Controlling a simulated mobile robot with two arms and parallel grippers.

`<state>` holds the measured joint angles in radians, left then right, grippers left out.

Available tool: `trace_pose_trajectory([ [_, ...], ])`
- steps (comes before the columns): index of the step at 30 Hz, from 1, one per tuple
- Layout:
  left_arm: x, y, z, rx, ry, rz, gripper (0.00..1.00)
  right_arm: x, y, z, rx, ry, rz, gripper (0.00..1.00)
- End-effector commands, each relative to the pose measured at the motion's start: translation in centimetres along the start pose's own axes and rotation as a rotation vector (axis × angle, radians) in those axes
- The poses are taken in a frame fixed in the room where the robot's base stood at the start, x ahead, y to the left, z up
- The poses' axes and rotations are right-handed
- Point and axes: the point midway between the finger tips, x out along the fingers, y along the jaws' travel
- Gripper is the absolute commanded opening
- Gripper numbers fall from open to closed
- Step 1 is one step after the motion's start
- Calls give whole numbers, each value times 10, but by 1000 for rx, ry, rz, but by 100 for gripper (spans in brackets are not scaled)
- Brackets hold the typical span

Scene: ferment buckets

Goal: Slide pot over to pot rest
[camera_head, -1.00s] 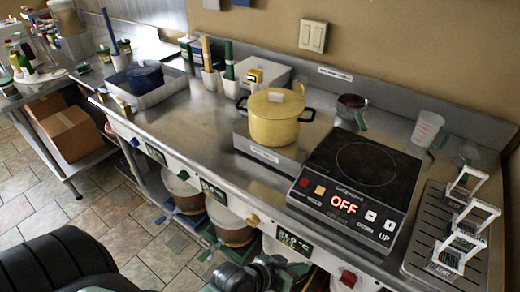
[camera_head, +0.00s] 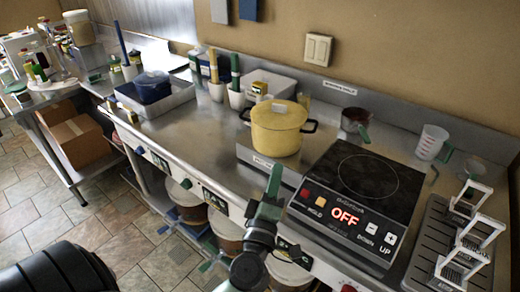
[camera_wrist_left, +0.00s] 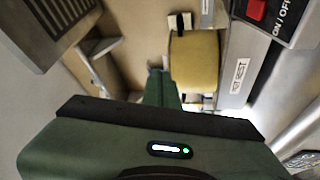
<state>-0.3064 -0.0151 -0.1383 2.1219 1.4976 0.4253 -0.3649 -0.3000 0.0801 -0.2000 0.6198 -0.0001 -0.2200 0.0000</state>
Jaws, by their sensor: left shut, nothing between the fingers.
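The yellow pot (camera_head: 278,132), with a lid and two dark side handles, stands upright left of the black cooktop (camera_head: 362,185). It sits on the low steel pot rest (camera_head: 250,156), whose front label reads partly as "REST" in the left wrist view (camera_wrist_left: 239,76). The pot shows sideways in that view (camera_wrist_left: 193,62). My green left gripper (camera_head: 275,178) is in front of the counter, below and nearer than the pot, apart from it. Its fingers (camera_wrist_left: 160,88) are shut and empty. My right gripper is not in view.
The cooktop display reads OFF. A slotted tray (camera_head: 425,245) with white racks is at the right. Counter left of the pot is clear up to a steel tray (camera_head: 170,105).

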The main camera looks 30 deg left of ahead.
Motion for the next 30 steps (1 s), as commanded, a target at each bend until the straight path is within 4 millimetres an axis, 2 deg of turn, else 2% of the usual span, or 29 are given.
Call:
trace_pose_trajectory([
  [1, 2, -10, -16, -68, 82, -58, 0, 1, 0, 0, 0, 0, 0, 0],
  [4, 1, -32, -37, -164, 195, -168, 0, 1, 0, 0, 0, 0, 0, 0],
  [9, -3, -53, -49, -232, 272, -266, 0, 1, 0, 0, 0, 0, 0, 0],
  [13, 6, -57, -52, -235, 277, -273, 0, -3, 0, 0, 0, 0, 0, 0],
  [26, 87, -81, -73, -233, 276, -270, 0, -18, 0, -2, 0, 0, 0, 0],
  [30, 106, -84, -63, -236, 275, -271, 0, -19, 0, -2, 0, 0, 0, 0],
])
